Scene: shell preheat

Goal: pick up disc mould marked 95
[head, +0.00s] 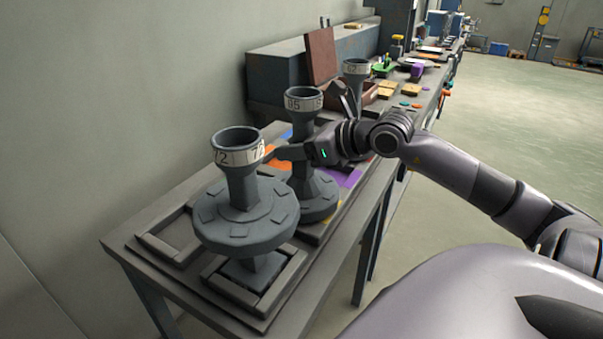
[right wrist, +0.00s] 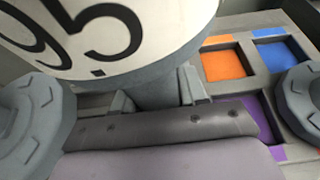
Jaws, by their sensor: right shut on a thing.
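The disc mould marked 95 (head: 303,130) is a grey piece with a cup top, a white number band, a neck and a wide disc below. My right gripper (head: 304,150) reaches in from the right and is shut on its neck, just under the band. In the right wrist view, the large 95 band fills the top left, with the fingers (right wrist: 155,97) on either side of the neck. The mould looks upright. Its foot is hidden, so I cannot tell whether it is clear of the bench. My left gripper is not in view.
A mould marked 72 (head: 245,190) stands close in front on the bench (head: 140,217). Another, marked 62 (head: 357,68), stands behind. Orange (right wrist: 224,65), blue (right wrist: 276,52) and purple coloured squares lie in the bench frames. Open floor (head: 500,130) is at the right.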

